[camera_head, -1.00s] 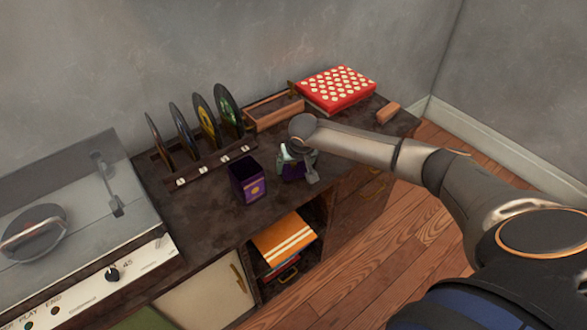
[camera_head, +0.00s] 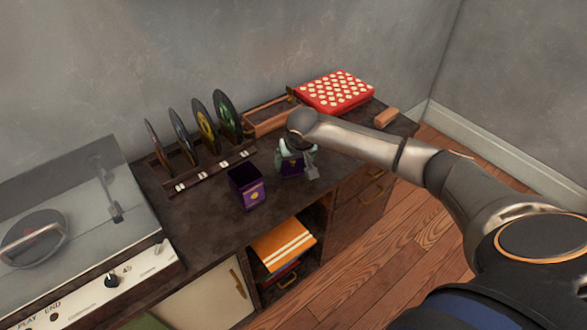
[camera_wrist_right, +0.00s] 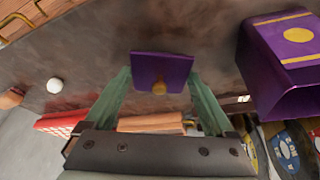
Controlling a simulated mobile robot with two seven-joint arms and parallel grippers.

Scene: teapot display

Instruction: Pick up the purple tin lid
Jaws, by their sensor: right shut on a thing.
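The purple tin lid (camera_head: 291,168) is a flat square piece with a small gold knob (camera_wrist_right: 159,88). My right gripper (camera_head: 297,160) is shut on it, with one pale green finger on each side of the lid in the right wrist view. The lid is held over the cabinet top, to the right of the tin, and the gripper partly hides it in the head view. The purple tin (camera_head: 246,187) with gold marks stands open on the cabinet top. It also shows at the right in the wrist view (camera_wrist_right: 285,65). My left gripper is not in view.
A record rack (camera_head: 212,172) with several discs stands behind the tin. A wooden tray (camera_head: 270,118) and a red dotted box (camera_head: 335,92) are at the back right. A record player (camera_head: 75,230) fills the left. The cabinet top (camera_head: 205,215) has bare room around the tin.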

